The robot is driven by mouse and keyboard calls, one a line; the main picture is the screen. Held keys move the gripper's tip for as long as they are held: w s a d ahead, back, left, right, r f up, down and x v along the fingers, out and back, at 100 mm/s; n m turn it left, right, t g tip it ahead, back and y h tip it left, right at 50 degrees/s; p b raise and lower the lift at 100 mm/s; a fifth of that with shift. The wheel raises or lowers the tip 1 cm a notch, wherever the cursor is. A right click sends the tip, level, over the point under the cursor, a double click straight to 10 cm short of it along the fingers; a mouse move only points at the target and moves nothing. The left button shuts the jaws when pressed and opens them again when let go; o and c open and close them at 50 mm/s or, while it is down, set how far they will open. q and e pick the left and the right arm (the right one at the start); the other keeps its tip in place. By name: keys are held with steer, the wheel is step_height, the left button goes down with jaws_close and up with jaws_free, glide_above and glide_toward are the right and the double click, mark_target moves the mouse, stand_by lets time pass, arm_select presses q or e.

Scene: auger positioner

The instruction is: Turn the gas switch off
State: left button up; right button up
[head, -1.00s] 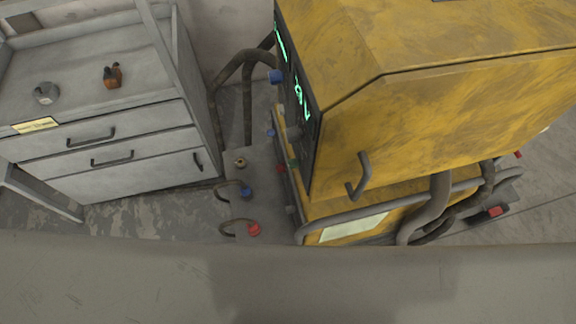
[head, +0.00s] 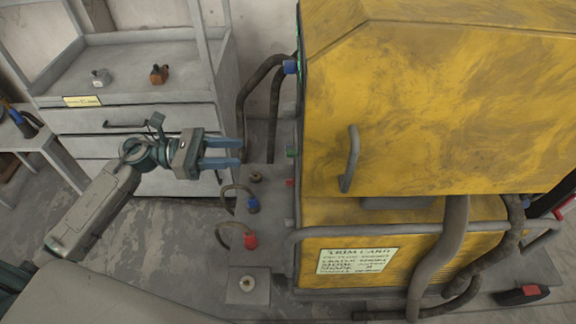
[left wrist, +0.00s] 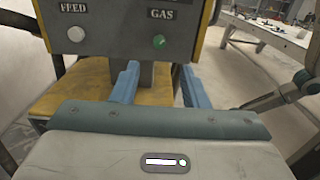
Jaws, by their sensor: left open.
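The gas switch (left wrist: 159,41) is a small green knob under the word GAS on a grey panel (left wrist: 118,40) in the left wrist view. My left gripper (left wrist: 160,74) is open and empty there, its two blue fingers below the knob and apart from it. In the head view my left gripper (head: 240,153) points right at the yellow machine (head: 420,110), with a gap between. A small green part (head: 292,153) shows on the machine's left side; I cannot tell if it is the same switch. My right gripper is not in view.
A white FEED knob (left wrist: 75,33) sits left of the gas switch. Hoses with a blue connector (head: 253,205) and a red connector (head: 250,241) stand below the gripper. A grey drawer cabinet (head: 80,120) is behind my left arm. A handle (head: 349,160) sticks out from the machine.

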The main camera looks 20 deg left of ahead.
mark_target(292, 153)
arm_select(q)
steer(key=p+x, duration=0.4)
steer(key=x, duration=0.6)
steer(key=shift+w+d, duration=0.15)
steer(key=shift+d, duration=0.15)
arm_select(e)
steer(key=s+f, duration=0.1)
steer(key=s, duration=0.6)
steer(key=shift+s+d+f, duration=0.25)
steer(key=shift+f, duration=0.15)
arm_select(q)
jaws_close()
